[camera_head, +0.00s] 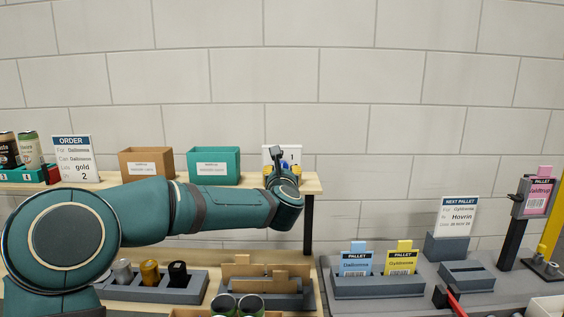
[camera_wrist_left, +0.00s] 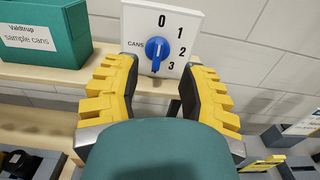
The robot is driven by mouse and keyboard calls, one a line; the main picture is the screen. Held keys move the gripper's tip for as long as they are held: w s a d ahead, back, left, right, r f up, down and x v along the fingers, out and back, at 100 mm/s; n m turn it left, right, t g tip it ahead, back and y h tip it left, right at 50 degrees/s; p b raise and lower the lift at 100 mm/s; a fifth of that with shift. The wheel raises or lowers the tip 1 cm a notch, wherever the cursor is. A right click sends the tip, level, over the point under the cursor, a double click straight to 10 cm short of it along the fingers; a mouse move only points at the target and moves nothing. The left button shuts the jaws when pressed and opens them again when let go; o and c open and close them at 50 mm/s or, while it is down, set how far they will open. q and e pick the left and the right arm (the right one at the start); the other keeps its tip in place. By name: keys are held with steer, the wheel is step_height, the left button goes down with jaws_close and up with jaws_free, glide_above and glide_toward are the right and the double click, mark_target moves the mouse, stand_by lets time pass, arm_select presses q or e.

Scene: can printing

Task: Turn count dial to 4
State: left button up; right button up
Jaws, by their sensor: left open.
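The count dial is a blue knob (camera_wrist_left: 157,48) on a white panel (camera_wrist_left: 185,22) marked CANS, with 0, 1, 2 and 3 running down its right side. No 4 can be seen. A pale mark shows on the knob, but I cannot tell for sure which number it points to. In the head view the panel (camera_head: 294,152) is mostly behind my left gripper (camera_head: 283,168). In the left wrist view my left gripper (camera_wrist_left: 160,72) is open, its yellow-backed fingers on either side of the lower panel, apart from the knob. My right gripper is out of view.
A teal sample box (camera_head: 213,164) and a brown box (camera_head: 147,163) stand on the shelf left of the panel. An order card (camera_head: 77,158) stands further left. Below are a tray of several cylinders (camera_head: 150,272) and pallet cards (camera_head: 356,262).

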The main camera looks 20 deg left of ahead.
mark_target(282, 164)
arm_select(q)
steer(key=p+x, duration=0.1)
steer(key=x, duration=0.7)
steer(key=shift+w+a+f, duration=0.1)
steer(key=shift+w, duration=0.2)
steer(key=shift+s, duration=0.1)
jaws_close()
